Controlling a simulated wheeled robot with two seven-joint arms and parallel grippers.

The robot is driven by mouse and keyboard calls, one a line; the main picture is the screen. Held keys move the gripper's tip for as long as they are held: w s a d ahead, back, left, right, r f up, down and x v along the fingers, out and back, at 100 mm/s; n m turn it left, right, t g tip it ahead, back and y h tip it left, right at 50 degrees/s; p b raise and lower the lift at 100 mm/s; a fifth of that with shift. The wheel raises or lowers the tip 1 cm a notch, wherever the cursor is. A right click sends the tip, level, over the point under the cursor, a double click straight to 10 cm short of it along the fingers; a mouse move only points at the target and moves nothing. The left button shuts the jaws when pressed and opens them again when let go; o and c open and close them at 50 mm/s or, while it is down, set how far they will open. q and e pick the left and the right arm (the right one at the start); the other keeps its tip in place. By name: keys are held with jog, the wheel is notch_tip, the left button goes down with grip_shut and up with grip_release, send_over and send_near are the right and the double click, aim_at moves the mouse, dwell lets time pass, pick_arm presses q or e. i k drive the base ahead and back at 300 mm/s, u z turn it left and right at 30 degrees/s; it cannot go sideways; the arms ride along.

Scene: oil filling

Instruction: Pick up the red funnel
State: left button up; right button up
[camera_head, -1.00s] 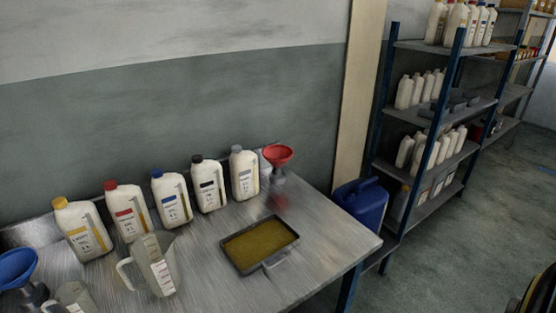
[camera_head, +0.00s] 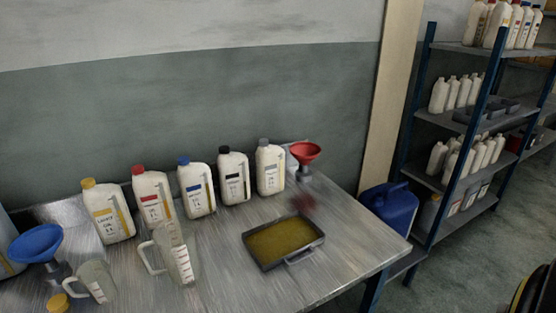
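The red funnel (camera_head: 305,152) stands upright at the back right of the metal table (camera_head: 222,278), in a grey holder (camera_head: 304,174). It is just right of the grey-capped bottle, and its wide mouth faces up. A dull red reflection shows on the table in front of it. Neither of my grippers is in view.
Several white bottles (camera_head: 270,168) with coloured caps line the back of the table. A tray of yellow-brown liquid (camera_head: 283,243) lies in front of the funnel. Clear jugs (camera_head: 178,254) and a blue funnel (camera_head: 36,243) are at left. A blue canister (camera_head: 388,208) and shelves (camera_head: 450,120) stand right.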

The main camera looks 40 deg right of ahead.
aim_at(304, 152)
jog(key=u, duration=2.9)
jog(key=k, duration=2.75)
jog(key=z, duration=0.85)
